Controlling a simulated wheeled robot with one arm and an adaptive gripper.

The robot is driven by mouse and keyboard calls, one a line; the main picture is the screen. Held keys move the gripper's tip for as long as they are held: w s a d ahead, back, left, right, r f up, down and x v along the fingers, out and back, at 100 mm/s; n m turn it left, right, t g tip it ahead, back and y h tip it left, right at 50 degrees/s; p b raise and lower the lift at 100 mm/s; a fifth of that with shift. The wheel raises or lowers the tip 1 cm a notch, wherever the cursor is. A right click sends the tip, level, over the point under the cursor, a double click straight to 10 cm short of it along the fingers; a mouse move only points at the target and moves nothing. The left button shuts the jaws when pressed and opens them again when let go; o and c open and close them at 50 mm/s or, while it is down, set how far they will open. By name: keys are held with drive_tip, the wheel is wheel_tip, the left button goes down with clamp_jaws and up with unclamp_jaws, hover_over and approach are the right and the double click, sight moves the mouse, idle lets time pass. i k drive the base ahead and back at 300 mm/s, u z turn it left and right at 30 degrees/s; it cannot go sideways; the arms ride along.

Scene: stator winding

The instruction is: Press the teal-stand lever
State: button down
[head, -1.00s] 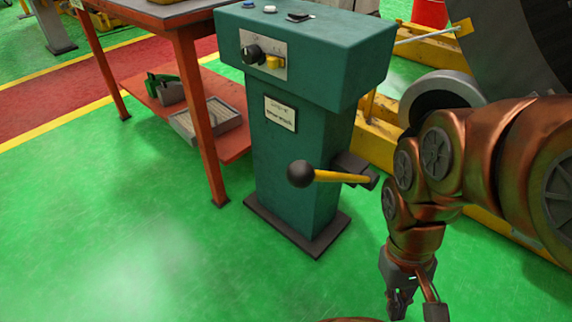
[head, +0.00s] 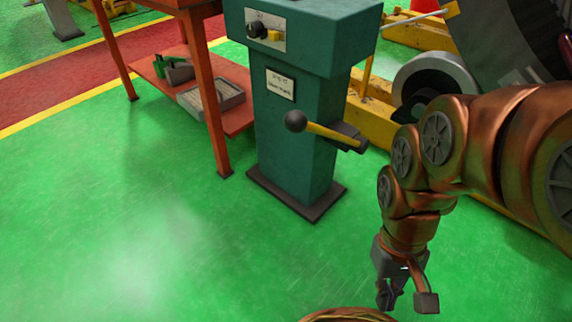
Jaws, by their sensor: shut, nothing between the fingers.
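The teal stand (head: 312,150) stands upright on a dark base plate, in the upper middle of the head view. Its lever (head: 325,132) is a yellow rod with a black ball knob (head: 295,121), joined to a dark bracket (head: 349,136) on the stand's right side. The rod points left in the picture, with the knob end slightly higher than the bracket. My gripper (head: 406,298) hangs fingers down at the lower right, shut and empty. It is right of and lower in the picture than the lever, apart from it.
A red-orange table (head: 205,100) with a grey tray (head: 212,98) on its lower shelf stands left of the stand. Yellow frames and machinery (head: 372,118) are behind and to the right. The green floor (head: 150,240) at front left is clear.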

sight(295, 120)
drive_tip(key=k, duration=0.9)
drive_tip(key=u, duration=0.7)
drive_tip(key=i, duration=0.75)
drive_tip(key=u, duration=0.35)
